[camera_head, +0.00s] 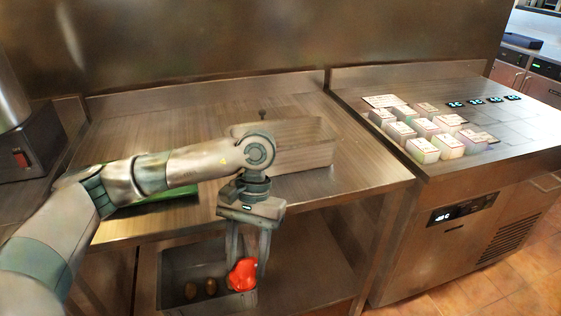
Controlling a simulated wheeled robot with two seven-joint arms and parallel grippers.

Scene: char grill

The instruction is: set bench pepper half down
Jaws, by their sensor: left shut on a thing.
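A red pepper half (242,275) is held between the fingers of my left gripper (246,272), which points down. The gripper is shut on it in front of the bench's front edge, over or near a grey metal bin (185,265) below the worktop. The bench top (130,130) is brushed metal and lies behind the gripper. My left arm covers part of the bench. My right gripper is not in view.
A long pale box (300,145) stands on the bench behind the wrist. A green board (155,197) is partly hidden under my arm. Brown round items (211,286) lie in the bin. A counter at right holds several small white-topped containers (423,150). A dark appliance (30,140) stands at left.

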